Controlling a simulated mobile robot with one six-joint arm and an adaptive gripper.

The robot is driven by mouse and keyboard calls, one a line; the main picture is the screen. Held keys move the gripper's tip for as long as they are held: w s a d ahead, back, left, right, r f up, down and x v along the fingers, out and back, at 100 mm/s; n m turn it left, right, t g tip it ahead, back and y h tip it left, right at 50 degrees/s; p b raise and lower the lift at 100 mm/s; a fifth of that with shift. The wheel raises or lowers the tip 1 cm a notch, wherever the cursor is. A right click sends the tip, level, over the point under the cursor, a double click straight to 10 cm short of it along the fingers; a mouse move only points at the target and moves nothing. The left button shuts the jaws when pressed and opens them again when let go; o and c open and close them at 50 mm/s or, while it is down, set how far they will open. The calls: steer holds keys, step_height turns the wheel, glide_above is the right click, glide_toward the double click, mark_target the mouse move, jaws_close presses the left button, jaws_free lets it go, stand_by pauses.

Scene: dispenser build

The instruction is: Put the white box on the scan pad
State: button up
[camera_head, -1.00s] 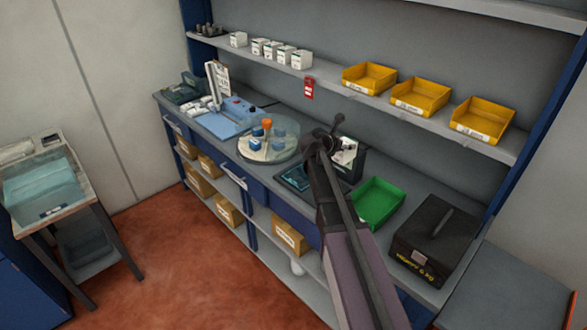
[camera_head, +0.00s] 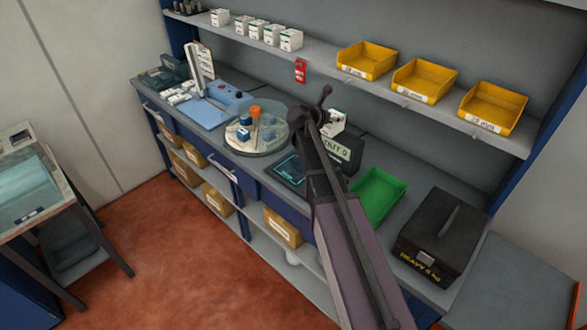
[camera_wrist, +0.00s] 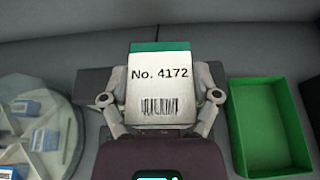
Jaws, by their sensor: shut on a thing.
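My gripper (camera_wrist: 160,100) is shut on the white box (camera_wrist: 160,72), with one finger on each side. The box has a green top edge, and its near face reads "No. 4172" above a barcode. In the head view the white box (camera_head: 335,124) shows partly behind my arm, in front of the back wall and above a dark box-shaped unit (camera_head: 345,152). A flat dark pad with a teal-lit face (camera_head: 288,167), which looks like the scan pad, lies on the bench left of my arm. The box is apart from it.
A round clear-rimmed turntable (camera_head: 262,151) with blue and orange items stands left of the pad. A green tray (camera_head: 378,195) and a heavy black case (camera_head: 440,235) stand to the right. Yellow bins (camera_head: 418,80) line the shelf above.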

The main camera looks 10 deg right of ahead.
steer(key=shift+a+f, duration=0.1)
steer(key=shift+a+f, duration=0.1)
steer(key=shift+a, duration=0.1)
steer(key=s+a+f+b, duration=0.2)
steer(key=a+f+b, duration=0.1)
steer(key=a, duration=0.6)
steer(key=s+a+f+b, duration=0.3)
steer(key=a+f+b, duration=0.1)
steer(key=a, duration=0.5)
steer(key=s+a+f+b, duration=0.3)
steer(key=a+b, duration=0.1)
steer(key=a, duration=0.4)
steer(key=shift+a+f, duration=0.4)
steer(key=w+d, duration=0.3)
steer(key=d, duration=0.3)
steer(key=w+d+f+b, duration=0.1)
steer(key=w+d, duration=0.3)
steer(key=d, duration=0.3)
steer(key=shift+f, duration=0.15)
steer(key=shift+d+b, duration=0.1)
steer(key=shift+b, duration=0.2)
steer(key=f+b, duration=0.2)
steer(key=d+f+b, duration=0.1)
steer(key=shift+w+f+b, duration=0.25)
steer(key=shift+f+b, duration=0.05)
steer(key=shift+f, duration=0.05)
